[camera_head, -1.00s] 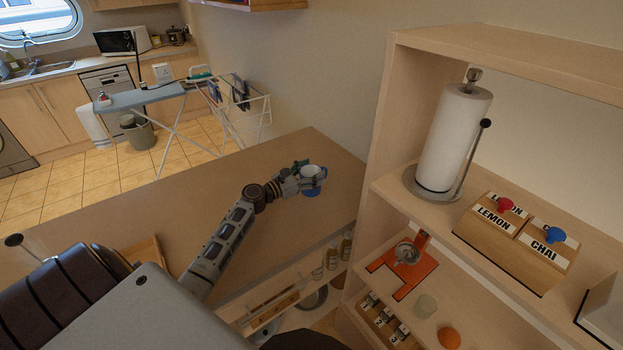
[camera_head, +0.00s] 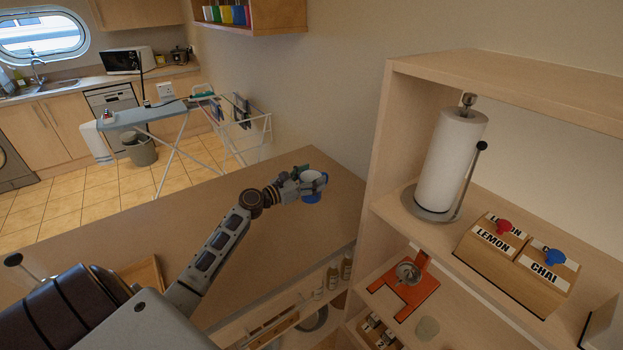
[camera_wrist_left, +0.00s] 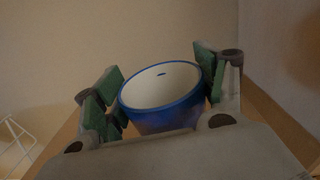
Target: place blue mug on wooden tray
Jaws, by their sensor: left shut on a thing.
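The blue mug (camera_head: 313,194), white inside, is in my left gripper (camera_head: 301,184) above the far right part of the wooden counter. In the left wrist view the mug (camera_wrist_left: 166,119) sits between the green-padded fingers of the left gripper (camera_wrist_left: 158,98), its open rim tilted toward the camera. The left gripper is shut on the mug. A wooden tray (camera_head: 150,272) lies on the counter at the left, partly hidden behind my arm and body; only an edge and corner show. My right gripper is not in view.
The wooden counter (camera_head: 170,218) is mostly bare. A shelf unit (camera_head: 385,130) stands at the right with a paper towel roll (camera_head: 450,165), labelled tea boxes (camera_head: 490,240) and an orange stand (camera_head: 405,290). Bottles (camera_head: 340,268) stand on a lower shelf.

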